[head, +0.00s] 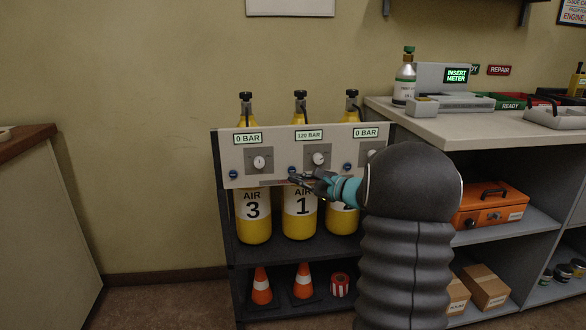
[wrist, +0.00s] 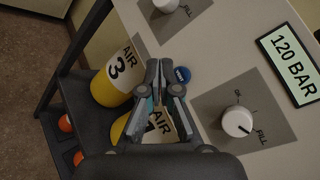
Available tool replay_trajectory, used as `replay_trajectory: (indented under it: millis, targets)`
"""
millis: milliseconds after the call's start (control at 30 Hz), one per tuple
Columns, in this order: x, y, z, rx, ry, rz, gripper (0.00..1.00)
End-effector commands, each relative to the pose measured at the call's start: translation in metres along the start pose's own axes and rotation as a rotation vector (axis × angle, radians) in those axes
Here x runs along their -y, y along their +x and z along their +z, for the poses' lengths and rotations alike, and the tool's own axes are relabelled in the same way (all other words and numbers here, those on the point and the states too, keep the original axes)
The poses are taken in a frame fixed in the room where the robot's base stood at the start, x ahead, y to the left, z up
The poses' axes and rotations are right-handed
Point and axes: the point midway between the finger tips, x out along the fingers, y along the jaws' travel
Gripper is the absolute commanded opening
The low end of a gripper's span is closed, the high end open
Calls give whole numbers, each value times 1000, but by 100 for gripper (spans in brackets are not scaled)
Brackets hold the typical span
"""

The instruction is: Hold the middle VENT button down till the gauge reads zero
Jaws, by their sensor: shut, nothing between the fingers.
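The grey panel (head: 270,152) carries three gauges, knobs and blue buttons. The middle gauge (head: 308,135) reads 120 BAR; it also shows in the wrist view (wrist: 288,64). The middle blue VENT button (head: 292,169) is left of and below the middle FILL knob (head: 319,159). My gripper (head: 293,179) is shut and empty, close in front of the panel's lower edge, slightly below the button. I cannot tell any contact; they look apart.
Yellow cylinders AIR 3 (head: 253,218) and AIR 1 (head: 299,220) stand in the rack below the panel; a third is partly hidden by my arm. The outer gauges (head: 247,138) (head: 366,132) read 0 BAR. A counter (head: 440,124) with a meter station is at right.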

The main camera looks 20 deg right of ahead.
Motion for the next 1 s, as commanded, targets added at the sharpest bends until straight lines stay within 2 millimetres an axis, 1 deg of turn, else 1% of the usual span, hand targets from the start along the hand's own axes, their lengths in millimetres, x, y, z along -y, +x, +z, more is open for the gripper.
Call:
replay_trajectory:
  millis: [100,300,1000]
  targets:
    - [4,8,-5,1,-1,1,0]
    - [8,13,-9,1,0,1,0]
    - [9,13,-10,0,0,0,0]
